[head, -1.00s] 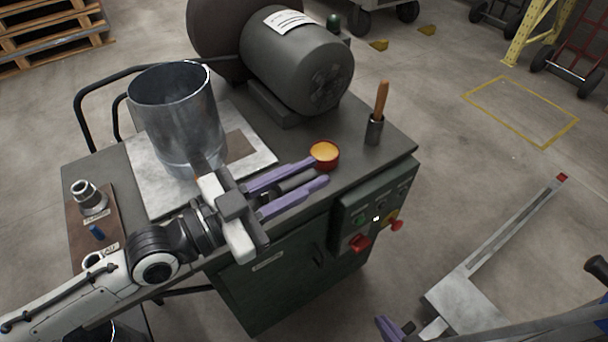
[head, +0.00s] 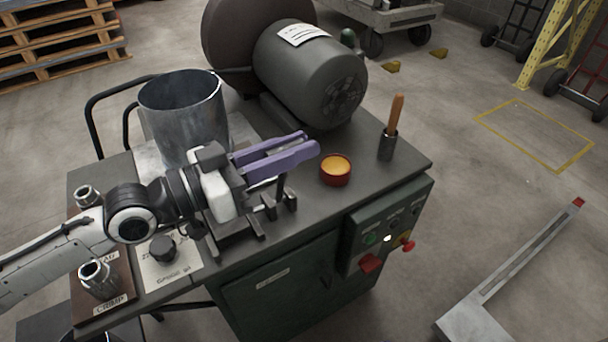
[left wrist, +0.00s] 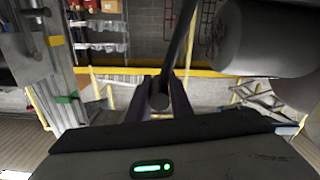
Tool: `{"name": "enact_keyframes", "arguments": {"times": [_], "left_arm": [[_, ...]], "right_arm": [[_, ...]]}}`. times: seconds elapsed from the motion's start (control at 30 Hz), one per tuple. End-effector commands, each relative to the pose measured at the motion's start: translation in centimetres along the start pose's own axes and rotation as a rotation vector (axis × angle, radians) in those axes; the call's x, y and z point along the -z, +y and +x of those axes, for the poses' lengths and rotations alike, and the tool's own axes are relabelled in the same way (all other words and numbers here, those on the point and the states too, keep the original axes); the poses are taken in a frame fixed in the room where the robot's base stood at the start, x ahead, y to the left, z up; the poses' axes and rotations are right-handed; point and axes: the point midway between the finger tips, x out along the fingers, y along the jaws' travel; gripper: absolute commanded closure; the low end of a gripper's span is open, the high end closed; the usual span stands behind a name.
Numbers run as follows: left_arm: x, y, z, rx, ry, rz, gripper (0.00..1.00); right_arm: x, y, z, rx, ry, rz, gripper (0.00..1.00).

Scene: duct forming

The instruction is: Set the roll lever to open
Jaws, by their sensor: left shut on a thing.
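My left gripper (head: 311,142), with long purple fingers, is above the dark bench, in front of the motor and right of the metal duct cylinder (head: 185,115). Its fingers are shut on a dark rod, which I take to be the roll lever (left wrist: 160,100). In the head view a dark upright piece shows below the fingers, beside a small dark bracket on the bench. The fingers and wrist hide much of the lever. My right gripper is out of view.
A red cup with yellow contents (head: 336,170) and a wooden-handled tool in a holder (head: 388,142) stand right of the gripper. A grey motor (head: 310,75) is behind. The control box (head: 390,225) is at the bench's front right. Metal fittings (head: 98,280) stand at the left.

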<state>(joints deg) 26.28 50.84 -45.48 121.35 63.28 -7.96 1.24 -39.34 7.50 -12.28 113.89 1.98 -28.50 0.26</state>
Motion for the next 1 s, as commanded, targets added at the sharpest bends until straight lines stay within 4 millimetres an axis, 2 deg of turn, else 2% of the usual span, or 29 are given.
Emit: {"name": "enact_keyframes", "arguments": {"times": [0.03,0.3,0.9,0.93,1.0], "left_arm": [[-0.4,-0.6,0.0,-0.001,0.001,-0.032,1.00],[0.4,-2.4,0.0,-0.001,0.000,-0.161,1.00],[0.9,-2.9,0.0,-0.003,-0.004,-0.210,1.00],[0.9,-2.9,0.0,-0.003,-0.004,-0.210,0.76],[0.9,-2.9,0.0,-0.003,-0.004,-0.208,0.64]], "right_arm": [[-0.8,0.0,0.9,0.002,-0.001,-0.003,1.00],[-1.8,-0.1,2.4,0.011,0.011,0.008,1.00],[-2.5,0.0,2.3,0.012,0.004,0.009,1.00],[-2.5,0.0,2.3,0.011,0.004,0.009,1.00],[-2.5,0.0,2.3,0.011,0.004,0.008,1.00]]}}
